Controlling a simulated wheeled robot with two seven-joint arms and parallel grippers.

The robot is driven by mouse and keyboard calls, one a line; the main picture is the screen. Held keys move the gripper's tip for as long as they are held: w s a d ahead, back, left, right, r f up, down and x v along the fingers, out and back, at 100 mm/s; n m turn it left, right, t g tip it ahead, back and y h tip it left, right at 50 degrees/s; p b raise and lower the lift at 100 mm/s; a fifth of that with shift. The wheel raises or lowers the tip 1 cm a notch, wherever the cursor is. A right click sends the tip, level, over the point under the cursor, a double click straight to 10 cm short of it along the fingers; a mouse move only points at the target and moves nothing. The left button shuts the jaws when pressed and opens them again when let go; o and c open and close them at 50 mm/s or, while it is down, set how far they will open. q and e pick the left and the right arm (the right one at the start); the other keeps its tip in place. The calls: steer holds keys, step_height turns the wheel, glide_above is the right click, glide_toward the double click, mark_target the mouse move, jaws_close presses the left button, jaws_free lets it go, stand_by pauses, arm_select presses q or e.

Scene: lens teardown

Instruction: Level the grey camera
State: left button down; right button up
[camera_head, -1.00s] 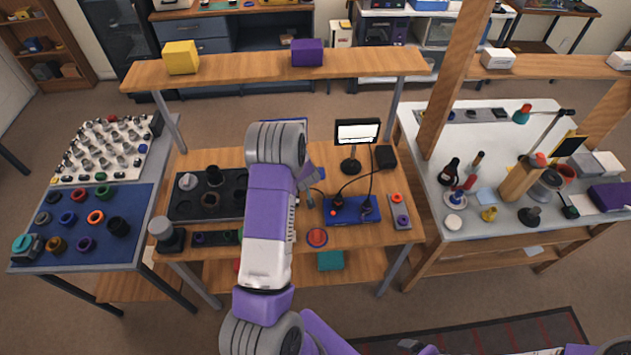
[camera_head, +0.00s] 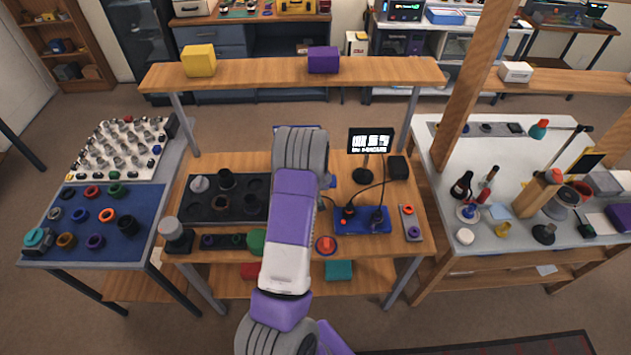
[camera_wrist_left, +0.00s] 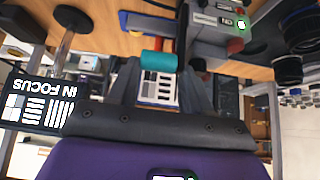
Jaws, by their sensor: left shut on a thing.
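My left gripper (camera_wrist_left: 160,72) is shut on a teal cylinder (camera_wrist_left: 158,61), which sits between its fingertips in the left wrist view. In the head view my forearm hides the gripper and what it holds. A grey body (camera_wrist_left: 214,42) with a lit green light and an "ON" label stands beside the fingers. It may be the grey camera, but I cannot tell its tilt. A small monitor (camera_head: 371,140) on the bench shows a bar pattern. In the left wrist view the monitor (camera_wrist_left: 40,103) reads "IN FOCUS", upside down. My right gripper is out of view.
A black tray (camera_head: 205,213) with lens parts lies left of my arm. A wooden shelf (camera_head: 262,70) spans the back. A barred chart (camera_wrist_left: 157,88) stands beyond the fingers.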

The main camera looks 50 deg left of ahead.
arm_select(q)
steer(key=shift+w+a+r, duration=0.1)
steer(key=shift+w+r, duration=0.3)
steer(key=shift+w, duration=0.2)
steer(key=c, duration=0.7)
jaws_free()
steer(key=shift+w+f, duration=0.1)
steer(key=shift+o, duration=0.3)
steer(key=shift+w+a+f, duration=0.2)
steer(key=shift+a+f, duration=0.05)
steer(key=shift+f, duration=0.05)
steer(key=shift+s+d, duration=0.1)
steer(key=shift+s, duration=0.35)
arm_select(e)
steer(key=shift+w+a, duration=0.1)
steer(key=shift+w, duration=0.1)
arm_select(q)
steer(key=p+v, duration=0.1)
steer(key=v, duration=0.6)
steer(key=shift+r, duration=0.35)
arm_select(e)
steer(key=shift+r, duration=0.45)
arm_select(q)
steer(key=shift+d, duration=0.15)
